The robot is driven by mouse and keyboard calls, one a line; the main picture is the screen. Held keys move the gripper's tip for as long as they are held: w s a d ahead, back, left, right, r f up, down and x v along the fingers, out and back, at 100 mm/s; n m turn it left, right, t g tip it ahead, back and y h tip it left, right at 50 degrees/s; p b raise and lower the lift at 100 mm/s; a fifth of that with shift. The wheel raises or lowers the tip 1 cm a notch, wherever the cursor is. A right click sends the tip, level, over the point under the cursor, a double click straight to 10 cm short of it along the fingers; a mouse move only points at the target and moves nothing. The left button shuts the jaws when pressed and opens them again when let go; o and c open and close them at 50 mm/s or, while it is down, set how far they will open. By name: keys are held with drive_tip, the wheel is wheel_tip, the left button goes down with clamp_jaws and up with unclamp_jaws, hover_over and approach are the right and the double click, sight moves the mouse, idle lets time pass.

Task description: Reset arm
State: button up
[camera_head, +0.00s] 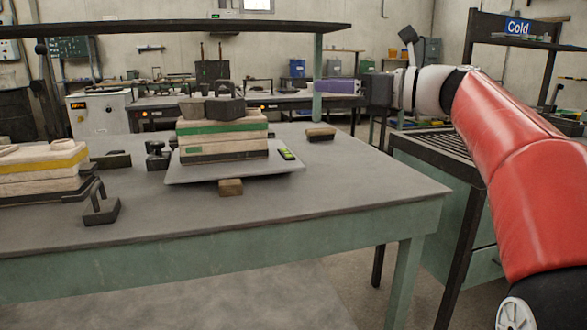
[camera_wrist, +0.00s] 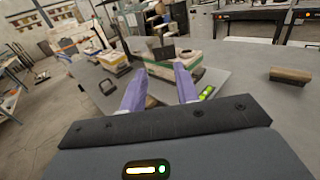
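My gripper (camera_head: 320,87) is raised above the right part of the workbench (camera_head: 370,190), with its purple fingers pointing left in the head view. In the wrist view the two fingers (camera_wrist: 159,72) stand apart with nothing held between them. The mold stack with a green band (camera_head: 222,142) sits on a grey plate (camera_head: 290,166), left of and below my gripper. It also shows beyond the fingers in the wrist view, partly hidden by them. No ladle can be made out clearly.
A yellow-banded mold stack (camera_head: 42,170) and a dark handled block (camera_head: 101,210) are at the left. A wooden-backed brush or block (camera_head: 321,134) lies on the bench at the right. A drawer cabinet (camera_head: 440,190) stands beneath my arm. The bench's right front is clear.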

drive_tip(key=s+a+f+n+g+h, duration=0.1)
drive_tip(key=s+f+n+h, duration=0.35)
drive_tip(key=f, duration=0.45)
drive_tip(key=s+a+f+n+g+h, duration=0.1)
drive_tip(key=s+a+f+n+h, duration=0.2)
drive_tip(key=s+f, duration=0.4)
drive_tip(key=s+d+f+n+h, duration=0.4)
drive_tip(key=s+f+n, duration=0.4)
drive_tip(key=f, duration=0.2)
drive_tip(key=s+d+f+n+g+h, duration=0.1)
drive_tip(key=s+d+f+n+h, duration=0.3)
drive_tip(key=s+d+f+n, duration=0.3)
wheel_tip(320, 180, down, 4)
drive_tip(key=shift+s+f+n, duration=0.25)
drive_tip(key=shift+s+n, duration=0.2)
drive_tip(key=shift+n, duration=0.1)
drive_tip(key=shift+d, duration=0.1)
